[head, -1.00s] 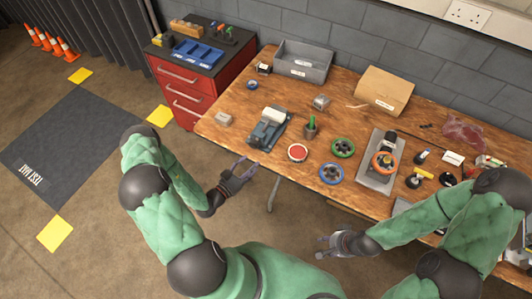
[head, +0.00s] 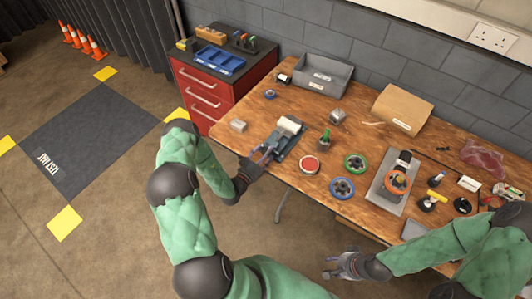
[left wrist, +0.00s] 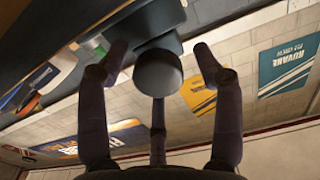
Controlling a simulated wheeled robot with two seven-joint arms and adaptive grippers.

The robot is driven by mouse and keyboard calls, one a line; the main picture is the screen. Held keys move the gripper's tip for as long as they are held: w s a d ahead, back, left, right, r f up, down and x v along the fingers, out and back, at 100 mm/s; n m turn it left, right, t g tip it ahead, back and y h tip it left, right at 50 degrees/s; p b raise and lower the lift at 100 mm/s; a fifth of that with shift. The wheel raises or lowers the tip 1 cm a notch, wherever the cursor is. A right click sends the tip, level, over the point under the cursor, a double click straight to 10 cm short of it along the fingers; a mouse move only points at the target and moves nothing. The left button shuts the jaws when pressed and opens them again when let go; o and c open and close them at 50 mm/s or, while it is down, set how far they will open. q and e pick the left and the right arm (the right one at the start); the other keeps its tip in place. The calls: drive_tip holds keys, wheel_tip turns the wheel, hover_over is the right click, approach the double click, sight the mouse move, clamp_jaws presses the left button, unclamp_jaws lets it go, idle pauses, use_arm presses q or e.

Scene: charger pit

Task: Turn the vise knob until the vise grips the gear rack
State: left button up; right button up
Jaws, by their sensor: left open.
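The blue-grey vise (head: 282,145) lies on the wooden table near its front left edge. The pale gear rack (head: 290,124) sits in it at the far end; whether the jaws touch it I cannot tell. My left gripper (head: 262,154) is at the vise's near end and hides the knob in the head view. In the left wrist view the round dark knob (left wrist: 158,73) shows between the open, spread fingers of my left gripper (left wrist: 160,65), with gaps to both side fingers. My right gripper (head: 335,267) is empty in front of the table, its fingers apart.
A small light block (head: 238,125) lies left of the vise. A red-topped round part (head: 309,164), a green cup (head: 324,141) and a blue ring (head: 341,188) are to its right. A grey bin (head: 322,76) stands behind. A red drawer cabinet (head: 215,90) is at the left.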

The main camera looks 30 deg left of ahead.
use_arm(q)
drive_tip(key=shift+w, duration=0.3)
drive_tip(key=c, duration=1.1)
drive_tip(key=shift+c, duration=0.2)
drive_tip(key=shift+w+a+r, duration=0.1)
drive_tip(key=shift+a+r, duration=0.05)
